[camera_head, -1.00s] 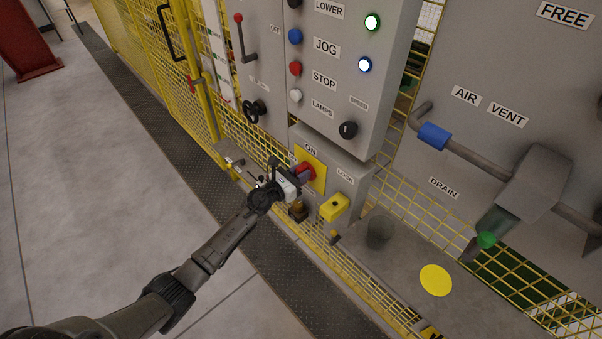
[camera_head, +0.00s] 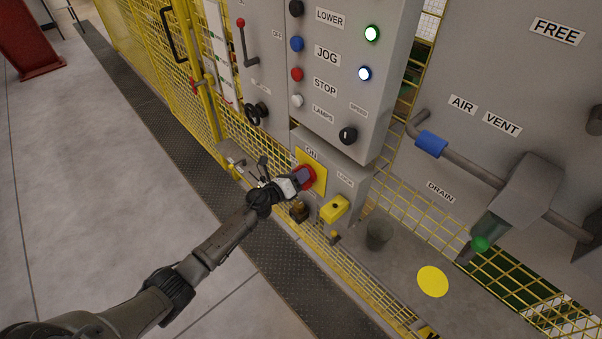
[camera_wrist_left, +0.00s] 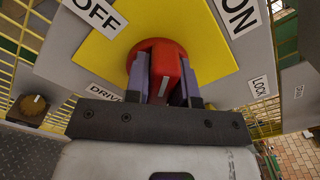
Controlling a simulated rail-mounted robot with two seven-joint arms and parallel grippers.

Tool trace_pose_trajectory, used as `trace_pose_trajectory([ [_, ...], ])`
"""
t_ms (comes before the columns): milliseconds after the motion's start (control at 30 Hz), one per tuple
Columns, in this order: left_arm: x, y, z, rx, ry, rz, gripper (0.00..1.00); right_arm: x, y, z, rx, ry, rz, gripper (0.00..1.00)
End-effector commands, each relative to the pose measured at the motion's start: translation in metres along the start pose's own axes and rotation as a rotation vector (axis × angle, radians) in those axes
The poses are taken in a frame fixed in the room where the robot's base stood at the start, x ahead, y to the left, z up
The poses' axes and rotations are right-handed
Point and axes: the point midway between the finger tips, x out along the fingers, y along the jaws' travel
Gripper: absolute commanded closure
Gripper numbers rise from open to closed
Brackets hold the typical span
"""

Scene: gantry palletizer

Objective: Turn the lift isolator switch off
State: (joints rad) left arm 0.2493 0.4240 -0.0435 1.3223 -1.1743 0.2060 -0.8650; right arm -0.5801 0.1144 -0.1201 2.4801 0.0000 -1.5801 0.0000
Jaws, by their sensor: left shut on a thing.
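The isolator switch is a red rotary handle (camera_head: 309,177) on a yellow plate (camera_head: 319,164) on a small grey box below the button panel. In the left wrist view the red handle (camera_wrist_left: 164,65) shows a white mark, with the OFF label (camera_wrist_left: 95,12) at upper left and the ON label (camera_wrist_left: 237,15) at upper right. My left gripper (camera_head: 300,179) is shut on the handle, one finger on each side of it; the gripper also shows in the left wrist view (camera_wrist_left: 166,80). In the head view the gripper partly hides the handle. My right gripper is not in view.
The grey panel (camera_head: 345,90) with buttons and lamps is above. A pipe with a blue sleeve (camera_head: 431,145) is at right. Yellow mesh fence (camera_head: 140,60) runs along the left. The floor at left is open.

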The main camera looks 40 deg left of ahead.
Motion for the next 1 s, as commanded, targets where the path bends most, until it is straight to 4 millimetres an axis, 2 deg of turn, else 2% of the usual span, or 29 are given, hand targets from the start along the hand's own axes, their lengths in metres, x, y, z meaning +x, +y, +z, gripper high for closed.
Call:
trace_pose_trajectory([
  [600, 0.000, 0.006, 0.000, -0.573, -0.001, 0.000, 1.00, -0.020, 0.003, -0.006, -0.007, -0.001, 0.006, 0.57],
  [1000, 0.000, 0.008, -0.003, -0.822, 0.000, 0.000, 1.00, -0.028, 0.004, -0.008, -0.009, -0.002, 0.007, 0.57],
])
